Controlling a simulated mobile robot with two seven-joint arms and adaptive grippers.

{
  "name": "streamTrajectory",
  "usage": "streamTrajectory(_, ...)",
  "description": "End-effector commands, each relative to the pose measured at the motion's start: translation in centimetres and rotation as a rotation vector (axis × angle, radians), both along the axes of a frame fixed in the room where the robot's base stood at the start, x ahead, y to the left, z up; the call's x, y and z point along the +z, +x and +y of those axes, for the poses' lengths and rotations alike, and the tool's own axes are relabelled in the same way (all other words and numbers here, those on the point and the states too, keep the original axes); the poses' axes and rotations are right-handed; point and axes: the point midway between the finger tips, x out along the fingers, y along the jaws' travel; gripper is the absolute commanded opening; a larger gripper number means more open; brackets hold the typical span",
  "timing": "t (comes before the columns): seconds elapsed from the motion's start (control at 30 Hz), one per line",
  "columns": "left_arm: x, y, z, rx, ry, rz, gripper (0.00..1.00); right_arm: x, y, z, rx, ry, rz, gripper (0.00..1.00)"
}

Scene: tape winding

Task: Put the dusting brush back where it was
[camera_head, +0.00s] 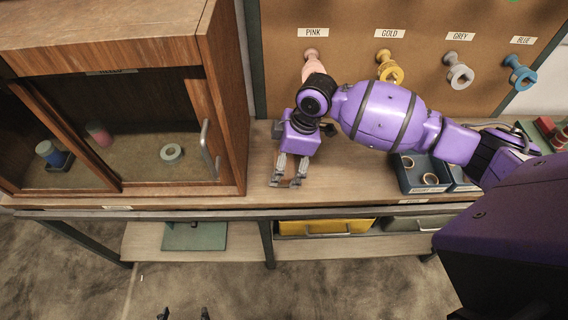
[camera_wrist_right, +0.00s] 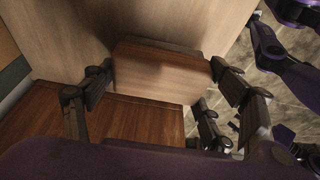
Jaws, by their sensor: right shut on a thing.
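My right gripper (camera_head: 288,182) hangs low over the workbench, right of the wooden cabinet and near the bench's front edge. Its fingers are shut on a wooden block-like piece, which I take as the dusting brush (camera_wrist_right: 162,75). In the right wrist view this piece has a brown wood face and a dark far edge, with the right fingers (camera_wrist_right: 165,85) on either side. Its lower side is hidden, so I cannot tell whether it touches the bench. My left gripper (camera_head: 183,314) shows only two dark tips, apart and empty, at the bottom edge of the head view.
The cabinet (camera_head: 222,100) with glass doors stands left, holding spools and a ring. A pegboard (camera_head: 430,90) behind carries labelled pink, gold, grey and blue pegs. A blue-grey tray (camera_head: 412,180) with rings sits right. The workbench (camera_head: 345,180) between gripper and tray is mostly bare.

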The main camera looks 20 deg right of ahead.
Motion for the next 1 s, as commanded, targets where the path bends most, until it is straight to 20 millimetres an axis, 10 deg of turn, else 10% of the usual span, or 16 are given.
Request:
streamTrajectory(0.47, -0.3, -0.3, -0.2, 0.012, -0.006, 0.006, 0.63, -1.5, 0.0, 0.0, 0.0, 0.0, 0.0, 0.53)
streamTrajectory(0.5, -0.3, -0.4, -0.1, 0.011, -0.006, 0.008, 0.63, -1.4, 0.0, 0.0, 0.001, 0.0, -0.001, 0.83)
streamTrajectory(0.6, -0.5, -0.7, 0.0, 0.011, -0.004, 0.014, 0.63, -1.4, 0.0, 0.0, 0.001, 0.0, -0.001, 0.96)
streamTrajectory(1.0, -0.6, -0.9, 0.2, 0.004, 0.002, 0.017, 0.63, -1.1, 0.0, 0.0, 0.0, 0.0, -0.002, 0.96)
